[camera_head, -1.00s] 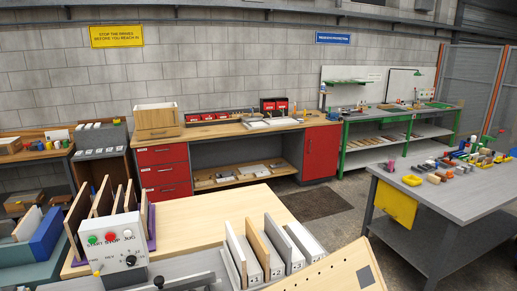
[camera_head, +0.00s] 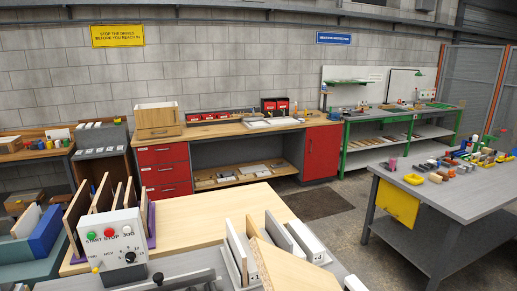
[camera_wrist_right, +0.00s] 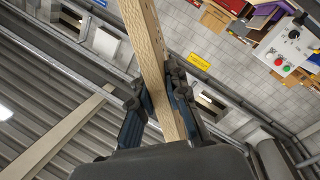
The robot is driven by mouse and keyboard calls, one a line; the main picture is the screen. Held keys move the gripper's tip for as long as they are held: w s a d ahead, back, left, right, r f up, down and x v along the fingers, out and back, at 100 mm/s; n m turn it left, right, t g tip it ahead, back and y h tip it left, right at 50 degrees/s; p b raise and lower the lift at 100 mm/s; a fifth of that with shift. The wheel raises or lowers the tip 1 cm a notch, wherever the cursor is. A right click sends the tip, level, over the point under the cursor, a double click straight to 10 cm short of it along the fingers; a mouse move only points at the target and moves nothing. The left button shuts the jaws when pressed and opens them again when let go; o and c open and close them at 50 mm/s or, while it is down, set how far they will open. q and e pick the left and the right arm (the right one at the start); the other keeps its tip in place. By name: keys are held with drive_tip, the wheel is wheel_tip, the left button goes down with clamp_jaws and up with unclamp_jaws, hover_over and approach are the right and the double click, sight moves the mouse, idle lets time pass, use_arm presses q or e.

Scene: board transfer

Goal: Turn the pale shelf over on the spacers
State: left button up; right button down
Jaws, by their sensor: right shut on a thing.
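The pale shelf (camera_head: 285,269) shows at the bottom of the head view as a tilted wooden board, cut off by the lower edge, in front of a rack of upright boards. In the right wrist view the same pale board (camera_wrist_right: 148,45) runs between the fingers of my right gripper (camera_wrist_right: 158,88), which is shut on it. The gripper is hidden in the head view. My left gripper is in neither view. I cannot make out the spacers.
A control box (camera_head: 117,240) with buttons and dark brown boards (camera_head: 75,215) stand at left. A grey table (camera_head: 460,190) with small parts is at right.

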drive_tip(key=shift+f, duration=0.25)
drive_tip(key=s+d+f+h+b, duration=0.1)
drive_tip(key=s+d+f+b, duration=0.1)
drive_tip(key=f+b, duration=0.4)
drive_tip(key=s+d+f+b, duration=0.3)
drive_tip(key=d+f+b, duration=0.2)
drive_tip(key=f, duration=0.7)
drive_tip(key=shift+m+h+b, duration=0.4)
drive_tip(key=shift+b, duration=0.2)
drive_tip(key=shift+d, duration=0.1)
